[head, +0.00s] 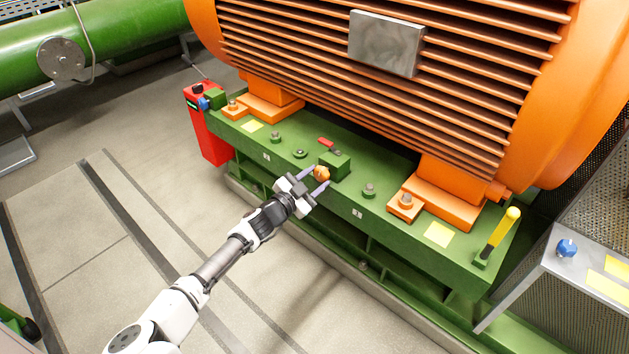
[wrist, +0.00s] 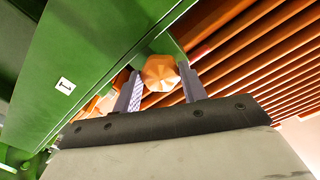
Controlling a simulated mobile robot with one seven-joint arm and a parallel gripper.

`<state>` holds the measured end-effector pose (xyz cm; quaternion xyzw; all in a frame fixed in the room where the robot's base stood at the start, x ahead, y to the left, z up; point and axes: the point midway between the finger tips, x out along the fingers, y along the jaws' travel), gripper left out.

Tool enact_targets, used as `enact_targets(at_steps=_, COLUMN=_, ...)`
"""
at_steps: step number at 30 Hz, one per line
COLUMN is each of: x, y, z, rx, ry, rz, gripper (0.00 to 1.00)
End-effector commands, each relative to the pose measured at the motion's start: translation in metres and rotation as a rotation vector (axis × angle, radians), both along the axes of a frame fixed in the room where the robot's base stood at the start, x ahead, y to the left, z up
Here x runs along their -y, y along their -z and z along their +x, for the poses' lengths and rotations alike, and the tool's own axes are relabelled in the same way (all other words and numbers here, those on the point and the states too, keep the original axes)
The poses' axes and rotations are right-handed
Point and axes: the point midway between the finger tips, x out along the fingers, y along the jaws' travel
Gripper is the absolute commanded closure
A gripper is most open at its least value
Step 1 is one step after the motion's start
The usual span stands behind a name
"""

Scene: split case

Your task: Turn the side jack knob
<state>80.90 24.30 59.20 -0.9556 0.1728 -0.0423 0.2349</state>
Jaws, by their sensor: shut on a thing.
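The side jack knob (head: 322,172) is an orange, faceted knob on the front of a small green block (head: 339,162) on the green base frame. My gripper (head: 319,177) reaches it from the lower left, with one finger on each side. In the wrist view the knob (wrist: 160,73) sits between the two grey fingertips, and my gripper is shut on it. The finger contact faces are seen edge-on, and the knob's shaft is hidden behind its head.
The orange motor (head: 370,110) with ribbed sides stands behind the knob. A red lever (head: 326,142) lies by the block. A bolt (head: 369,190) stands to the right, and a yellow handle (head: 503,232) is farther right. The floor in front is clear.

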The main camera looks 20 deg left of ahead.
Motion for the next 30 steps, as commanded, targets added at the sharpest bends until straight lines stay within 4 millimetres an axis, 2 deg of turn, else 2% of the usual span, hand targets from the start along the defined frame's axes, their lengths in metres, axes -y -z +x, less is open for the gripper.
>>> enact_targets(at_steps=30, x=-0.0010, y=-0.0002, z=0.0004, rx=0.338, ry=0.001, rz=0.899, gripper=0.81)
